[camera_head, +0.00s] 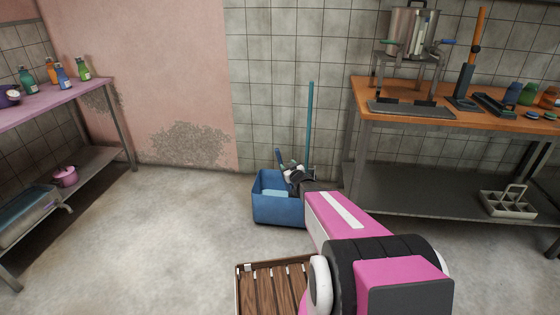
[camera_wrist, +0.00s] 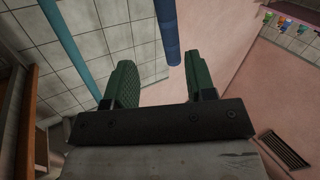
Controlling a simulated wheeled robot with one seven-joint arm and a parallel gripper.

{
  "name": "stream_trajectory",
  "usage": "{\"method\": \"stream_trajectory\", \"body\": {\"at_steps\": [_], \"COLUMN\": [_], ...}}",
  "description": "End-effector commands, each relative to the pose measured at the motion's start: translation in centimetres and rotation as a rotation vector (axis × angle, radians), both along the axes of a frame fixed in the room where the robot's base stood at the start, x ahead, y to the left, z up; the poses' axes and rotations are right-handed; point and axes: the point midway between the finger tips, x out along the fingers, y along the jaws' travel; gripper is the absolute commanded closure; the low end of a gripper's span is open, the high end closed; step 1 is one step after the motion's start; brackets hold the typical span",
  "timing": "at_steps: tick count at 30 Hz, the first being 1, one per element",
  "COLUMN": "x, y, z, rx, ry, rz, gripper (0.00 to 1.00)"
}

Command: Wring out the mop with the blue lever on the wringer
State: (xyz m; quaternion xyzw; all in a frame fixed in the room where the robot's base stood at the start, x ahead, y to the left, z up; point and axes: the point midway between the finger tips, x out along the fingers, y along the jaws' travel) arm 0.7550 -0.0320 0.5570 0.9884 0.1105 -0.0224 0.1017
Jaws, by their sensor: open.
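The blue mop bucket (camera_head: 278,209) stands on the floor near the tiled wall, with pale blue water or lining showing inside. The mop's teal pole (camera_head: 309,120) rises upright from it and also crosses the left of the wrist view (camera_wrist: 68,45). My arm hides the bucket's right side; the mop head is not visible.
A slatted wooden crate or pallet (camera_head: 272,290) lies on the floor in front of the bucket. An orange-topped workbench (camera_head: 440,119) stands at the right and a purple-topped table (camera_head: 60,105) at the left. The floor left of the bucket is clear.

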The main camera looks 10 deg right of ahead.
Motion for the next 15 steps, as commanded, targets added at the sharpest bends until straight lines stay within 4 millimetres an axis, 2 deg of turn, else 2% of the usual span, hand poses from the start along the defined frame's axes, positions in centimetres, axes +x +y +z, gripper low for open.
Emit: {"method": "stream_trajectory", "body": {"at_steps": [8,15], "x": [0.5,2.8], "y": [0.9,1.4], "z": [0.0,-0.1], "rx": [0.012,0.013], "ry": [-0.068,-0.067], "rz": [0.076,0.074], "gripper": [0.49,0.49]}}
